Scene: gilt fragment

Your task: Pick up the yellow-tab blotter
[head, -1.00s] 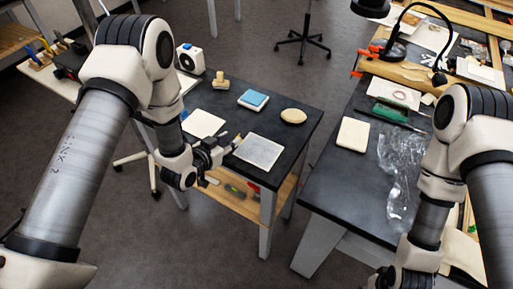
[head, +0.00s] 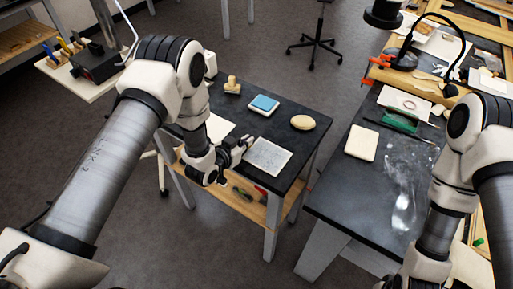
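A pale grey flat sheet (head: 268,157) lies at the front edge of the dark left table. It may be the blotter, but no yellow tab is clearly visible on it now. My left gripper (head: 245,146) is at the sheet's left edge, low over the table. Its fingers are small and partly overlapped, so I cannot tell whether they are open, shut or touching the sheet. A white sheet (head: 217,128) lies behind my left wrist, partly hidden. My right arm comes down at the right, and its gripper is cut off by the bottom edge.
The left table (head: 290,104) also holds a blue-topped pad (head: 264,104), a yellowish oval (head: 303,122) and a wooden stamp-like block (head: 232,87). The right table (head: 338,184) holds a cream block (head: 361,142), a green tool (head: 400,121) and clear film (head: 403,180). A floor gap separates the tables.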

